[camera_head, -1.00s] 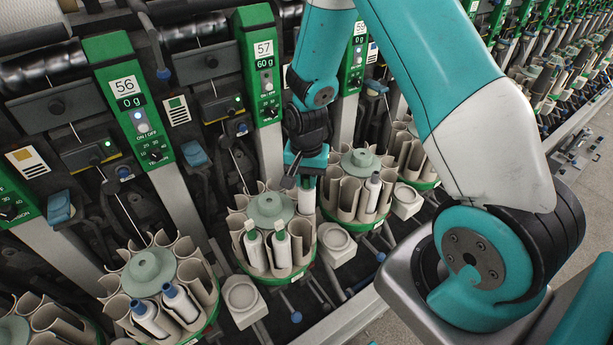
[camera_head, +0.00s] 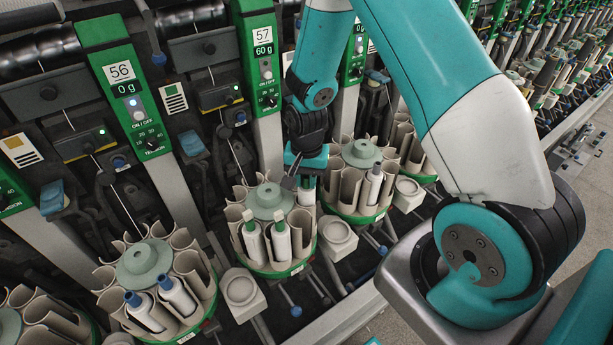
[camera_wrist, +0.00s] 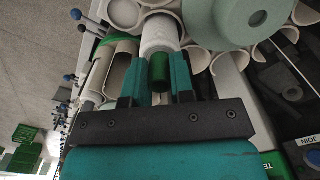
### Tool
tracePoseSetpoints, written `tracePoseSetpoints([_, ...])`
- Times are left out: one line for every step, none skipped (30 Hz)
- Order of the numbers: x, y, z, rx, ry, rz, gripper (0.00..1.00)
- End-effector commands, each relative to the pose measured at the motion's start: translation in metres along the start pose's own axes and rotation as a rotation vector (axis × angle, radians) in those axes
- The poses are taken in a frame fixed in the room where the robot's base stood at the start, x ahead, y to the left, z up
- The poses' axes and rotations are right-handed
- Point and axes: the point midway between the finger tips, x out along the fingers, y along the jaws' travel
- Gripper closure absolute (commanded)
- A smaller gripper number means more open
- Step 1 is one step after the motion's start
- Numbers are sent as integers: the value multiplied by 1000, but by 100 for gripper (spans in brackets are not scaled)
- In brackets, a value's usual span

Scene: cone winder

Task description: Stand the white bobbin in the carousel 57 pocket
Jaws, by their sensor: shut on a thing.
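My gripper (camera_head: 308,182) is shut on the white bobbin (camera_head: 306,197), at the right side of carousel 57 (camera_head: 268,201). In the wrist view the two teal fingers (camera_wrist: 160,80) close around the bobbin's green tip, and its white body (camera_wrist: 160,35) points away from me among the beige pocket walls. The bobbin looks roughly upright, with its lower part hidden by pocket walls in the head view. I cannot tell whether it touches the pocket floor. Two other white bobbins (camera_head: 254,243) (camera_head: 281,242) stand in front pockets of this carousel.
Carousel 56 (camera_head: 147,262), with two blue-tipped bobbins, stands at the left. Another carousel (camera_head: 361,152) with a bobbin stands close on the right. A pale round-topped block (camera_head: 337,237) and blue-knobbed levers (camera_head: 296,311) lie in front. The 57 panel (camera_head: 262,60) rises behind.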

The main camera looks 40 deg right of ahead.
Motion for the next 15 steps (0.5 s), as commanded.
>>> tracePoseSetpoints([6, 0, 0, 0, 0, 0, 96])
tracePoseSetpoints([8, 0, 0, 0, 0, 0, 96])
tracePoseSetpoints([10, 0, 0, 0, 0, 0, 96])
tracePoseSetpoints([11, 0, 0, 0, 0, 0, 96])
tracePoseSetpoints([11, 0, 0, 0, 0, 0, 96])
tracePoseSetpoints([12, 0, 0, 0, 0, 0, 96])
tracePoseSetpoints([12, 0, 0, 0, 0, 0, 96])
tracePoseSetpoints([12, 0, 0, 0, 0, 0, 96])
tracePoseSetpoints([11, 0, 0, 0, 0, 0, 96])
tracePoseSetpoints([11, 0, 0, 0, 0, 0, 96])
tracePoseSetpoints([11, 0, 0, 0, 0, 0, 96])
tracePoseSetpoints([11, 0, 0, 0, 0, 0, 96])
tracePoseSetpoints([11, 0, 0, 0, 0, 0, 96])
tracePoseSetpoints([11, 0, 0, 0, 0, 0, 96])
tracePoseSetpoints([11, 0, 0, 0, 0, 0, 96])
